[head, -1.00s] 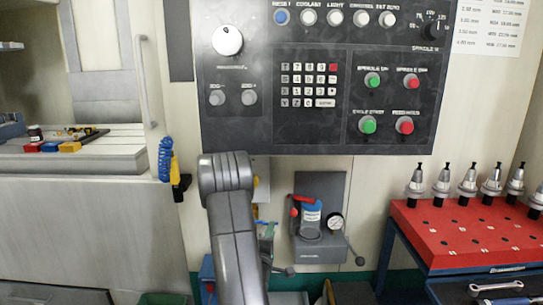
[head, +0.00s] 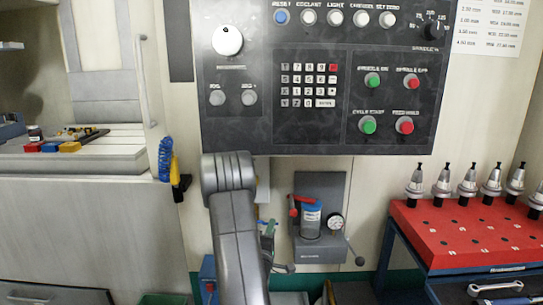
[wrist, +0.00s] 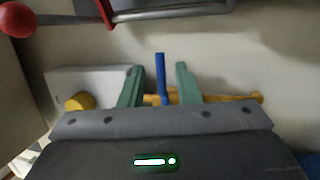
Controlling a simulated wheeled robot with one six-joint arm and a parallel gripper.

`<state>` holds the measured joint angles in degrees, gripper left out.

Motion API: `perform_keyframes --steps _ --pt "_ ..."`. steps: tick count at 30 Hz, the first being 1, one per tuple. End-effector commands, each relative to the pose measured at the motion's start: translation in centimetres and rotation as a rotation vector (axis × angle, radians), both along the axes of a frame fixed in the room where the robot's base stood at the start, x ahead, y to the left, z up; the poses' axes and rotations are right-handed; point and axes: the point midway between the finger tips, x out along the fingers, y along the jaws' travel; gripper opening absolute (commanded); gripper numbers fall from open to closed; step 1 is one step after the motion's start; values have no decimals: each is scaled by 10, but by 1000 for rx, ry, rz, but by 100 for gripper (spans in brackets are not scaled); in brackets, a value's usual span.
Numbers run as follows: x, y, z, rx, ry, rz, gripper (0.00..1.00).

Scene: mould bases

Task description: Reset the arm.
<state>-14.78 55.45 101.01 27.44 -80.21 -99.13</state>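My arm (head: 238,235) rises from the bottom edge in the head view, bent at a grey joint just below the control panel. My gripper (wrist: 160,72) shows in the wrist view with two green fingers spread apart. A blue upright piece (wrist: 160,78) shows in the gap between them, with clear space on each side. A yellow rod (wrist: 235,98) runs across behind the fingers. I see no contact with either. In the head view the gripper is largely hidden behind my arm.
A control panel (head: 320,75) with buttons hangs above. A lubricator unit with a gauge (head: 320,222) and lever is right of my arm. A red tray (head: 465,235) with several tool holders stands at right. A blue coiled hose (head: 165,160) hangs at left.

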Motion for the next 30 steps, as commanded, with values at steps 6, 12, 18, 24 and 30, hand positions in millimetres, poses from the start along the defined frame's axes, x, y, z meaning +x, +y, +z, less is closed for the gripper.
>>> perform_keyframes --steps 6,12,18,24,30 --pt "32 -7 7 29 2 0 30" --pt "31 -6 -1 129 1 0 30" --pt "30 -6 -4 162 0 1 30" --pt "30 -6 -5 162 0 1 30" --pt "31 -10 -3 172 6 -2 30"
